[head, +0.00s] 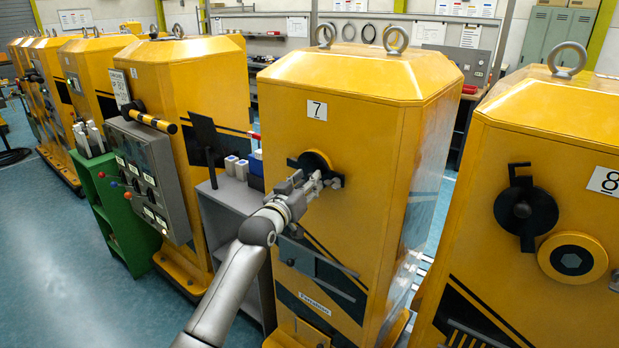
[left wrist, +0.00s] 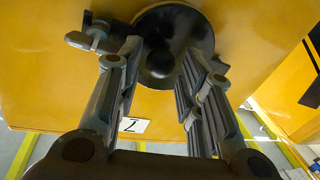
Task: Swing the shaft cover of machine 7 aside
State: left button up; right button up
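Machine 7 (head: 345,130) is a tall yellow cabinet with a white number plate (head: 317,110). Its dark round shaft cover (left wrist: 196,28) sits on the front face, partly hidden by my gripper in the head view. A dark round knob (left wrist: 161,62) stands out from the cover. My left gripper (head: 318,182) is at the cover. In the left wrist view its fingers (left wrist: 163,72) are apart, one on each side of the knob, and contact cannot be made out. A grey latch-like part (left wrist: 92,38) is at the cover's edge. My right gripper is not in view.
Machine 8 (head: 540,150) stands close on the right, with its dark cover (head: 525,210) beside an exposed hexagonal shaft (head: 572,259).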

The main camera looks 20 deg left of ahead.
pick_arm(q)
jog(key=shift+w+d, duration=0.15)
jog(key=shift+w, duration=0.75)
grip_shut()
